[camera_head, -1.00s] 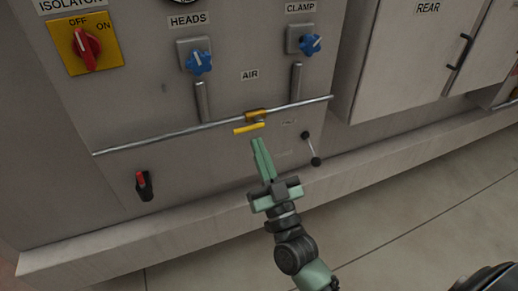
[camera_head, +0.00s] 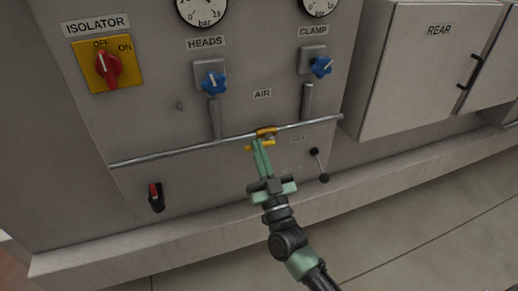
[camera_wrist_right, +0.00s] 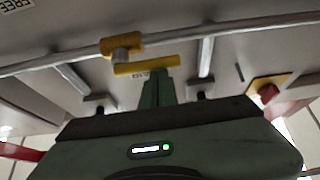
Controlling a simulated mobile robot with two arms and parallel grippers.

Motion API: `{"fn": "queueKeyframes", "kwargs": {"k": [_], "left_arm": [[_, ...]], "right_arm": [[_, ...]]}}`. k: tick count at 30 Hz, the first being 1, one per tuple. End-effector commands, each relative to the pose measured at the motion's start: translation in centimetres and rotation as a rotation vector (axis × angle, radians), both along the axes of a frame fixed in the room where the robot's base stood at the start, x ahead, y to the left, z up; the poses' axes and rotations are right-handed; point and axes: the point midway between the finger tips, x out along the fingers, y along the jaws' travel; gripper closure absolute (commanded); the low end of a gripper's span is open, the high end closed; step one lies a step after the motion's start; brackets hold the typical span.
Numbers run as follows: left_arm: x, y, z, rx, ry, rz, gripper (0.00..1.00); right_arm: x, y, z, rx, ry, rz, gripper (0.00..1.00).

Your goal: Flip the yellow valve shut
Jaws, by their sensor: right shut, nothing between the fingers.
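The yellow valve (camera_head: 266,132) sits on a horizontal metal pipe below the AIR label. In the head view its handle (camera_head: 249,148) is partly hidden behind my right gripper (camera_head: 259,146). The right wrist view shows the valve body (camera_wrist_right: 121,45) on the pipe and the yellow handle (camera_wrist_right: 147,65) lying roughly along the pipe. My right gripper is shut and empty, its fingertips just at the handle; I cannot tell whether they touch it. My left gripper is not in view.
The pipe (camera_head: 190,147) runs across the panel. Nearby are a black lever (camera_head: 319,165), a red-and-black switch (camera_head: 156,197), blue knobs (camera_head: 211,82) and a red isolator switch (camera_head: 108,67). A ledge (camera_head: 110,251) runs along the base.

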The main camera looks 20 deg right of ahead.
Motion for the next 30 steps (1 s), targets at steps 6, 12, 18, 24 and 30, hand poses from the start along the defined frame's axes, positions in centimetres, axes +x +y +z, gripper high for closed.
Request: {"fn": "queueKeyframes", "kwargs": {"k": [6, 12, 18, 24, 30], "left_arm": [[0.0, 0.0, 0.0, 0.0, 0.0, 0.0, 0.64], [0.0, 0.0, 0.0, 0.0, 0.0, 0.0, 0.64], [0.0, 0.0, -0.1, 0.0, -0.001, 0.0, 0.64], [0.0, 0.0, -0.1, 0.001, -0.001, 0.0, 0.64], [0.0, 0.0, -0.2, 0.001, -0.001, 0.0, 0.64]], "right_arm": [[0.0, 0.0, -0.1, -0.016, -0.001, 0.0, 1.0], [0.0, 0.0, -0.3, -0.057, -0.002, 0.0, 1.0], [0.0, 0.1, -0.4, -0.086, -0.003, 0.0, 1.0], [0.0, 0.1, -0.7, -0.134, -0.004, 0.0, 1.0], [0.0, 0.0, -1.2, -0.239, -0.007, 0.0, 1.0]]}}
